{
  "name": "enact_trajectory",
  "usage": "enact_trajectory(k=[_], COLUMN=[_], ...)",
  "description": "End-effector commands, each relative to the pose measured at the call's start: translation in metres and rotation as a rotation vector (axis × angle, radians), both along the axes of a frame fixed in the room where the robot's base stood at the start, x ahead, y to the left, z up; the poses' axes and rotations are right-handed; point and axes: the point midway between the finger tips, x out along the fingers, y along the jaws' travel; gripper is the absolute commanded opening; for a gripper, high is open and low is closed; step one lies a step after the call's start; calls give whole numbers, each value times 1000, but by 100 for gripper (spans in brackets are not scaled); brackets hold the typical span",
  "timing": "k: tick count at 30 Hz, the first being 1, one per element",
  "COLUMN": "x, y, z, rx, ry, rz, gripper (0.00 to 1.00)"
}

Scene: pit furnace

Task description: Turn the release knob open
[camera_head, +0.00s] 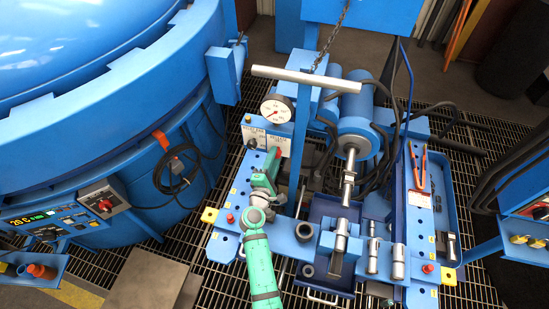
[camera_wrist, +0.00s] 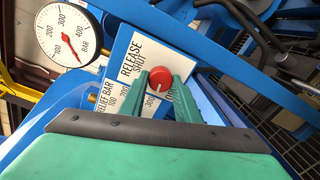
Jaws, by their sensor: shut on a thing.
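The red release knob (camera_wrist: 161,77) sits on a white label panel (camera_wrist: 132,62) reading "RELEASE" and "SHUT". My gripper (camera_wrist: 160,82) has its two green fingers closed on the knob, one on each side. A white pointer mark shows on the knob's face. In the head view my gripper (camera_head: 272,160) reaches the panel (camera_head: 266,140) on the blue bench, and the knob is mostly hidden there. Part of the label wording and the scale is covered by my fingers.
A round pressure gauge (camera_head: 277,108) stands just above the panel; it also shows in the wrist view (camera_wrist: 68,37). A T-shaped pump lever (camera_head: 290,76) crosses above it. A blue cylinder (camera_head: 358,125), hoses and loose metal fittings (camera_head: 372,255) lie to the right.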

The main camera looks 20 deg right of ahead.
Motion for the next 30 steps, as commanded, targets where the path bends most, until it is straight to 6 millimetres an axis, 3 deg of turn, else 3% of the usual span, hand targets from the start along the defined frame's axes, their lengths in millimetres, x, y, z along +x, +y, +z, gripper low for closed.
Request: enact_trajectory(k=[14, 15, 17, 30], x=[0, 0, 0, -7], y=[-1, -1, -1, 5], z=[-1, -1, -1, -1], rx=[-10, -10, -11, -11], ry=[10, 10, 9, 10], rz=[-1, -1, -1, 1], gripper=[7, 32, 46, 48])
